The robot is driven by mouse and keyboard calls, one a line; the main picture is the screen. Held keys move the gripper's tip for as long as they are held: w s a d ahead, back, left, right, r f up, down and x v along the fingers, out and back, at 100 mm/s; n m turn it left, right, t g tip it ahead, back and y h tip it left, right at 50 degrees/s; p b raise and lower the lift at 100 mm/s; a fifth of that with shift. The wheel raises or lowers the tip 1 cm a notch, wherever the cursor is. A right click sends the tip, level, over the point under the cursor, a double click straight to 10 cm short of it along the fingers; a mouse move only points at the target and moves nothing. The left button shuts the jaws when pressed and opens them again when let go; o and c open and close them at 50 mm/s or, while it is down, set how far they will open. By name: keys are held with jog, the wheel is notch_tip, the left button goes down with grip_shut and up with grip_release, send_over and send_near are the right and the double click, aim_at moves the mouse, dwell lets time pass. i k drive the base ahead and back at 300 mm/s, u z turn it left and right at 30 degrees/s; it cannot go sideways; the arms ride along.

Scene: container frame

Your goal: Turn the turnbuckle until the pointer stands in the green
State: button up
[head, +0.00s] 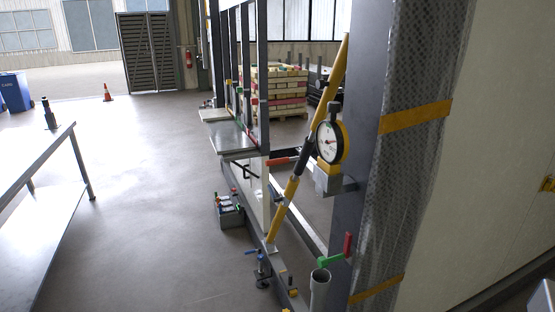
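The turnbuckle (302,158) has a dark body in the middle of a slanted yellow rod, which runs from upper right to lower left in the frame. A bar with an orange-red grip (279,161) sticks out to its left. A round gauge (329,142) with a white dial and a yellow-and-black side is mounted just right of the rod on a grey bracket. The dial has small coloured marks, including red near its middle. The pointer is too small for me to tell where it stands. My gripper is not in view.
A grey post (367,160) and a wrapped panel with yellow straps (415,115) stand close on the right. A grey tube with green and red handles (320,285) stands below the gauge. A small grey shelf (235,138) and a metal table (40,150) are left.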

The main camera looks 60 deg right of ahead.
aim_at(308, 147)
jog(key=i, duration=0.95)
jog(key=z, duration=0.05)
